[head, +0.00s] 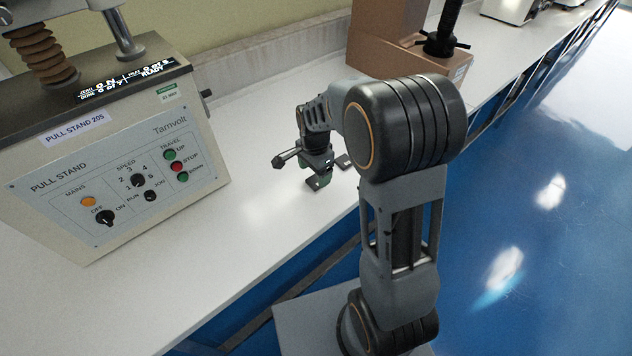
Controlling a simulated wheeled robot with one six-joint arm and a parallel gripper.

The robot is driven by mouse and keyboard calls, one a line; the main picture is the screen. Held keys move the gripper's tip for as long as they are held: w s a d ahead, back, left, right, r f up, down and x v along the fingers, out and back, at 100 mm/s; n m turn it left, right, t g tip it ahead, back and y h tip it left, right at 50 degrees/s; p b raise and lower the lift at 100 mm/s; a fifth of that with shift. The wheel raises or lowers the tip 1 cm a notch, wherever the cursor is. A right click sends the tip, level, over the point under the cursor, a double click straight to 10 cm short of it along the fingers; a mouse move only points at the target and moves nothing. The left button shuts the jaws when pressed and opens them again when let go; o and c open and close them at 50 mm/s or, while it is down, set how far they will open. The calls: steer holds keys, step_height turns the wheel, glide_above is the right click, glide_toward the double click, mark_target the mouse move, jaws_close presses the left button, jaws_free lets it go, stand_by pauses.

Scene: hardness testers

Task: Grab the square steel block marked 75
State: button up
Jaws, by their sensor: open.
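My gripper (331,172) is low over the white bench top, near its front edge and to the right of the pull stand. Its two dark fingertips are apart, so it is open, and I see nothing between them. I cannot make out a square steel block or a 75 marking anywhere in this view. My arm hides part of the bench behind and to the right of the gripper.
The pull stand (128,185) with its control panel stands on the bench (255,235) at the left. Cardboard boxes (385,35) and a black handled post (443,38) are at the back. The bench between stand and gripper is clear. Blue floor (540,240) lies right.

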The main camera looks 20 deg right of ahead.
mark_target(314, 181)
steer(key=shift+f, duration=1.8)
steer(key=c, duration=1.1)
steer(key=shift+c, duration=0.2)
steer(key=shift+r, duration=0.15)
